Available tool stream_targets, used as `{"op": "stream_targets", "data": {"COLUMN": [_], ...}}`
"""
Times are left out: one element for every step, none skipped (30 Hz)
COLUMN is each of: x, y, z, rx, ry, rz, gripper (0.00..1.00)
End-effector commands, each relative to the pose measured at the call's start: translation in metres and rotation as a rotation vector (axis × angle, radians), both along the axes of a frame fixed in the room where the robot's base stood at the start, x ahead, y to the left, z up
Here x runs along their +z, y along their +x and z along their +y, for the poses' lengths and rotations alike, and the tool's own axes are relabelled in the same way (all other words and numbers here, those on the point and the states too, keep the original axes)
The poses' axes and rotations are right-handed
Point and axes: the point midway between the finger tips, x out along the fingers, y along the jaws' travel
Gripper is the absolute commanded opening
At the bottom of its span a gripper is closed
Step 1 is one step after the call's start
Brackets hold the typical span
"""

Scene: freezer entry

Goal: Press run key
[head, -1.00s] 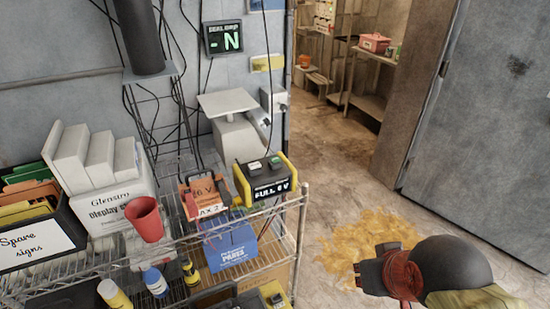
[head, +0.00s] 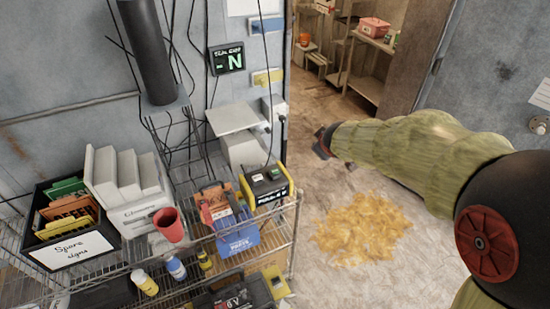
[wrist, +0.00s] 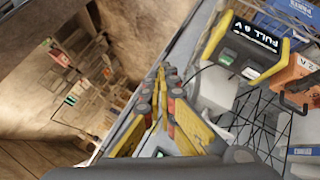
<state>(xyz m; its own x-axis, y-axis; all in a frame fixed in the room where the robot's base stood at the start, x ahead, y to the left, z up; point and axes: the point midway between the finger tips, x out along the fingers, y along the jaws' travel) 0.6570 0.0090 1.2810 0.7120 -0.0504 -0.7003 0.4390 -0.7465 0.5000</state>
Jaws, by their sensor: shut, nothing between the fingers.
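My gripper (head: 322,142) is at the end of my olive-sleeved arm, right of the shelf and apart from it. In the wrist view its yellow fingers (wrist: 165,78) are together and empty. A yellow and black charger (head: 266,185) stands at the right end of the wire shelf, left of the gripper and lower in the head picture. Two small keys show on its top; I cannot read their labels. No key marked run is legible.
An orange pack (head: 214,200), a blue box (head: 238,238), a red cup (head: 168,225) and a box of signs (head: 70,245) crowd the wire shelf. Cables hang before the wall display (head: 226,58). A yellow-brown spill (head: 362,228) lies on the floor by the doorway.

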Motion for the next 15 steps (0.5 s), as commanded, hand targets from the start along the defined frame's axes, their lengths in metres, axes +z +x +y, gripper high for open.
{"op": "stream_targets", "data": {"x": [0.007, 0.006, 0.005, 0.002, 0.001, -0.002, -0.005, -0.008, -0.013, -0.016, -0.020, -0.025, -0.029, -0.033, -0.039], "y": [0.014, 0.022, 0.032, 0.039, 0.046, 0.054, 0.059, 0.065, 0.071, 0.075, 0.078, 0.082, 0.084, 0.085, 0.087], "z": [0.008, 0.013, 0.020, 0.026, 0.032, 0.040, 0.046, 0.053, 0.062, 0.069, 0.075, 0.084, 0.091, 0.098, 0.106], "rx": [0.043, 0.069, 0.107, 0.135, 0.163, 0.202, 0.232, 0.261, 0.301, 0.331, 0.362, 0.401, 0.430, 0.459, 0.494], "ry": [-0.011, -0.018, -0.026, -0.032, -0.035, -0.039, -0.042, -0.045, -0.046, -0.047, -0.047, -0.046, -0.043, -0.041, -0.037], "rz": [0.002, 0.000, -0.005, -0.006, -0.009, -0.011, -0.012, -0.014, -0.014, -0.015, -0.014, -0.014, -0.014, -0.014, -0.012], "gripper": [0.00, 0.00, 0.00, 0.00, 0.00, 0.00, 0.00, 0.00, 0.00, 0.00, 0.00, 0.00, 0.00, 0.00, 0.00]}}
